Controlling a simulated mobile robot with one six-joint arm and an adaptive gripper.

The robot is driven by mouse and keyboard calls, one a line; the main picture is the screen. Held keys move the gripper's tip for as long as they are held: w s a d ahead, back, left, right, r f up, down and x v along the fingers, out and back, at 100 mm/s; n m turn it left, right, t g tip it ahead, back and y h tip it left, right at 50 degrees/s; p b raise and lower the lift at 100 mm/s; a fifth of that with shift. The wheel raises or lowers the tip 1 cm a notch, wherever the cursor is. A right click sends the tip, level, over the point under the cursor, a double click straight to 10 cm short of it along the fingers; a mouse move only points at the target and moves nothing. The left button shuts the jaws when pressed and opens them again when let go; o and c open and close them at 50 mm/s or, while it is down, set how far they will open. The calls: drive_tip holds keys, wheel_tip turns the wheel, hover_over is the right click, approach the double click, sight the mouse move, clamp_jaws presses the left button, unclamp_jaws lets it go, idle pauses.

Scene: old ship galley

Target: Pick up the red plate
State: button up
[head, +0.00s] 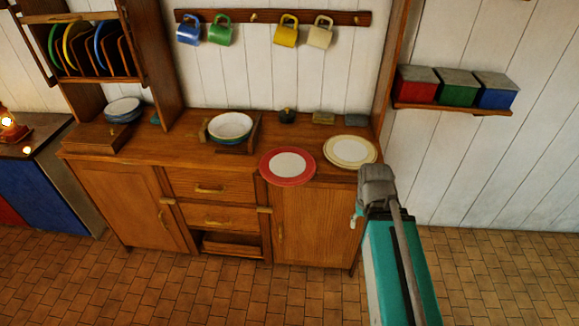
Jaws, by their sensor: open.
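The red plate (287,166) has a wide red rim and a white middle. It lies flat and empty at the front of the wooden counter, and its near rim reaches past the counter's front edge. My gripper (357,217) is at the right front of the counter, to the right of and lower in the picture than the red plate, and apart from it. It is open, and I see nothing in it. My own arm hides much of the fingers.
A cream plate (350,151) with a yellow rim lies close to the right of the red plate. Bowls (230,126) stand in a wooden holder behind to the left. Mugs (285,32) hang above. Tins (455,88) stand on a right wall shelf. Floor in front is clear.

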drive_tip(key=w+a+f+n+t+h+b, duration=0.1)
drive_tip(key=w+a+f+n+h+b, duration=0.15)
drive_tip(key=w+f+h+b, duration=0.35)
drive_tip(key=n+t+h+b, duration=0.65)
drive_tip(key=t+b, duration=0.65)
drive_tip(key=b, duration=1)
approach(292, 180)
drive_tip(key=s+a+n+y, duration=0.1)
drive_tip(key=s+a+y, duration=0.1)
drive_tip(key=s, duration=0.2)
drive_tip(key=shift+w+d+f, duration=0.1)
drive_tip(key=shift+w+d, duration=0.05)
drive_tip(key=shift+w, duration=0.1)
drive_tip(key=shift+w+d, duration=0.1)
drive_tip(key=shift+w, duration=0.05)
drive_tip(key=shift+x, duration=4.15)
drive_tip(key=shift+r+x, duration=0.2)
drive_tip(key=shift+x, duration=1.1)
drive_tip(key=shift+r+x, duration=0.2)
drive_tip(key=shift+x, duration=1.1)
